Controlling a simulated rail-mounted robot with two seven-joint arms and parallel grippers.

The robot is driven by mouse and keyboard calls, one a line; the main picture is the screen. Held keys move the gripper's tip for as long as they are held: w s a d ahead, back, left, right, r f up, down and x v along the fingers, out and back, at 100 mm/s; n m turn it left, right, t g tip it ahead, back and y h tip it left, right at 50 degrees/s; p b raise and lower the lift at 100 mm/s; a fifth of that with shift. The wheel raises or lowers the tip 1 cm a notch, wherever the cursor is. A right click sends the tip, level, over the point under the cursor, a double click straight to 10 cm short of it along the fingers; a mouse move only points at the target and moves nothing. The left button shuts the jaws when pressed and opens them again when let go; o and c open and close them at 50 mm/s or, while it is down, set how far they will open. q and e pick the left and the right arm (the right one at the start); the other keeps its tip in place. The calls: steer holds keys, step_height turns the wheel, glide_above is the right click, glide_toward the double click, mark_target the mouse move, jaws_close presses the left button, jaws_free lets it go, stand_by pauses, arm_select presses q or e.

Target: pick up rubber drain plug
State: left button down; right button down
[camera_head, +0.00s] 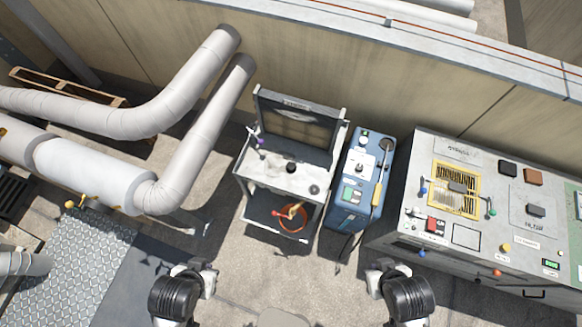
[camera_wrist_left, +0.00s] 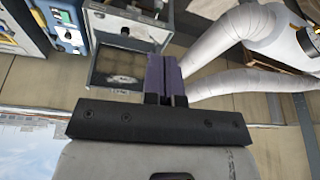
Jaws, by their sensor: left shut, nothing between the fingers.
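A small round black object (camera_head: 291,167) that looks like the rubber drain plug stands on the pale top of a grey cart (camera_head: 262,178) in the head view. A second dark round piece (camera_head: 314,189), perhaps a drain opening, lies nearer the cart's right front corner. My left gripper (camera_head: 207,273) is low in the head view, left of the cart and apart from it. In the left wrist view its purple fingers (camera_wrist_left: 166,76) are together and empty. My right gripper (camera_head: 376,268) is low right, apart from everything; its fingers are too unclear to judge.
An orange-red bucket (camera_head: 292,218) sits on the cart's lower shelf. A blue machine (camera_head: 356,180) stands close to the cart's right, then a large grey control cabinet (camera_head: 470,262). Thick white pipes (camera_head: 190,140) run at left. The floor in front of the cart is clear.

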arm_select(q)
steer(key=c, duration=1.9)
jaws_free()
steer(key=shift+a, duration=0.15)
steer(key=o, duration=1.6)
